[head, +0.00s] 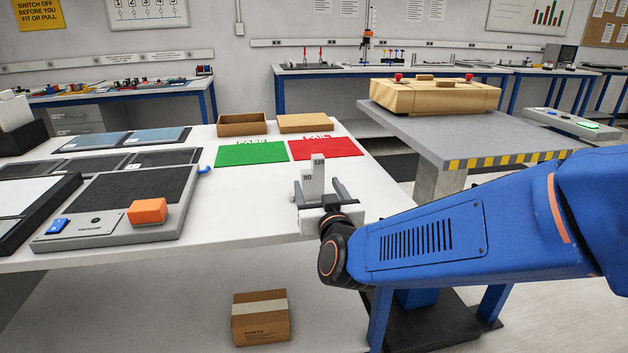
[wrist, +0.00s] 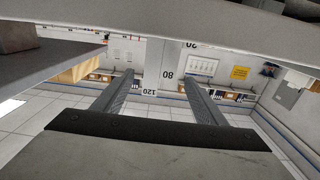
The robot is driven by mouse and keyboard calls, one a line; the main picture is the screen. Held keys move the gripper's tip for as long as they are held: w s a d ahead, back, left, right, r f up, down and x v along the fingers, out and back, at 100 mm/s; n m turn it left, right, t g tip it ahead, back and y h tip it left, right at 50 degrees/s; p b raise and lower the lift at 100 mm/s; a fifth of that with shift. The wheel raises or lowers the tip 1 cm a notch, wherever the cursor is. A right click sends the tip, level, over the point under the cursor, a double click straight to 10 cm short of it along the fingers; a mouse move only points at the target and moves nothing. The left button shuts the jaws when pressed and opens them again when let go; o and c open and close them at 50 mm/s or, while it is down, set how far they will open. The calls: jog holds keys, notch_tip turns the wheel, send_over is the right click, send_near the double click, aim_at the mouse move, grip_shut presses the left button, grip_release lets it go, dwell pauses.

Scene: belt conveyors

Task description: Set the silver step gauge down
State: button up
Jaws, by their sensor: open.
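The silver step gauge (head: 314,174) stands upright on the white table (head: 250,205), near its right front part, with the marks 80 and 120 showing. My gripper (head: 322,186) is open, its two fingers on either side of the gauge. In the wrist view, which is upside down, the gauge (wrist: 166,62) rises between the open fingers (wrist: 159,77), with a visible gap to each finger. The gauge's base is partly hidden by my gripper in the head view.
Behind the gauge lie a green PASS mat (head: 250,154) and a red FAIL mat (head: 325,149), with two cardboard trays beyond. A grey device with an orange block (head: 147,211) sits at left. A grey stand (head: 455,135) bears a tan case at right.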

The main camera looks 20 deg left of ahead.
jog(key=shift+v, duration=2.4)
jog(key=shift+g, duration=0.8)
jog(key=w+d, duration=0.1)
jog(key=d, duration=0.3)
jog(key=w+d, duration=0.1)
jog(key=d, duration=0.1)
jog(key=shift+w+d, duration=0.3)
jog(key=shift+d, duration=0.1)
jog(key=s+d+f+m+g+h, duration=0.1)
jog(key=d+f+g+h, duration=0.1)
jog(key=d, duration=0.8)
jog(key=s+d+f+g+h, duration=0.1)
jog(key=s+d+g, duration=0.1)
jog(key=d, duration=0.7)
jog(key=s+d+f+m+g+h, duration=0.2)
jog(key=s+d+f+h, duration=0.1)
jog(key=s+d, duration=0.6)
jog(key=s+d+f+m+g+h, duration=0.3)
jog(key=s+d, duration=0.7)
jog(key=d, duration=0.4)
jog(key=shift+s+d+f, duration=0.15)
jog(key=shift+s+f, duration=0.1)
jog(key=shift+f, duration=0.6)
